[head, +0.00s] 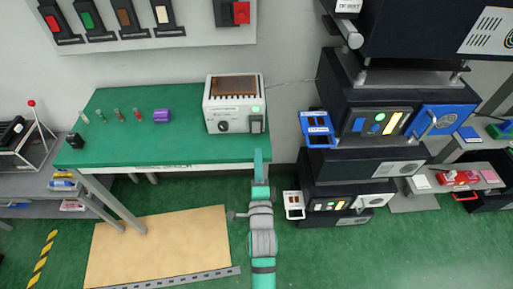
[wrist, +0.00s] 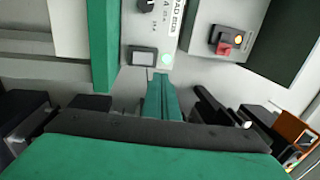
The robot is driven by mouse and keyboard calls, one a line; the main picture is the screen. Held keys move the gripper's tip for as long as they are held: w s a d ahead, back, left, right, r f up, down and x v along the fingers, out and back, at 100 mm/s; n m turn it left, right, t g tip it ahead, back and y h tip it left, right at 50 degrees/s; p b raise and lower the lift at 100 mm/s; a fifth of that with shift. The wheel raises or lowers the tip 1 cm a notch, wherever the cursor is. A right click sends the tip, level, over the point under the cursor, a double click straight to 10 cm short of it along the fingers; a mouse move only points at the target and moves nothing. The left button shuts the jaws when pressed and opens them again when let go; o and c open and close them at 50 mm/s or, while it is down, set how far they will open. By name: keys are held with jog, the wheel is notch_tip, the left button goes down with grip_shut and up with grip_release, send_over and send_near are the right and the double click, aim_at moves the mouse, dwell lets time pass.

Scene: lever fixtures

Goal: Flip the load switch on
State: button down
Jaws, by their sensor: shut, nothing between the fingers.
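A white box (head: 220,117) with a brown grille on top stands at the right end of the green table. Its front carries a black knob (head: 224,126), a pale green lamp (head: 255,109) and a dark switch (head: 257,124). In the wrist view the switch (wrist: 143,56) is a grey rectangle in a dark frame, beside the pale round lamp (wrist: 167,60). Whether it is the load switch, and which way it is set, I cannot tell. My gripper (head: 258,153) is shut and empty, just below the switch in the head view. Its green fingers (wrist: 161,80) are together; contact is not clear.
The green table (head: 185,145) holds several small coloured pieces and a purple block (head: 162,116). A stack of dark equipment with a blue handle (head: 318,129) stands close on the right. A wall panel (head: 205,30) bears several switches and a red one. Green floor is open below.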

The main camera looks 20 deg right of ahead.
jog(key=shift+s+a+r, duration=0.1)
jog(key=shift+s+a, duration=0.1)
jog(key=shift+s, duration=0.25)
jog(key=shift+s+a+r, duration=0.1)
jog(key=shift+s+a, duration=0.05)
jog(key=shift+s, duration=0.3)
jog(key=shift+s, duration=0.1)
jog(key=s+a+f+n+y, duration=0.2)
jog(key=s+a+f+n, duration=0.35)
jog(key=s, duration=0.25)
jog(key=s+a+f+n+g+y, duration=0.1)
jog(key=s+a+n, duration=0.2)
jog(key=s+n, duration=0.2)
jog(key=s+a+n+g+y, duration=0.1)
jog(key=s+a+n, duration=0.3)
jog(key=s, duration=0.7)
jog(key=s+a+f+n+g+y, duration=0.1)
jog(key=s+a+n, duration=0.3)
jog(key=s+n, duration=0.3)
jog(key=shift+s+f+y, duration=0.3)
jog(key=shift+s, duration=0.6)
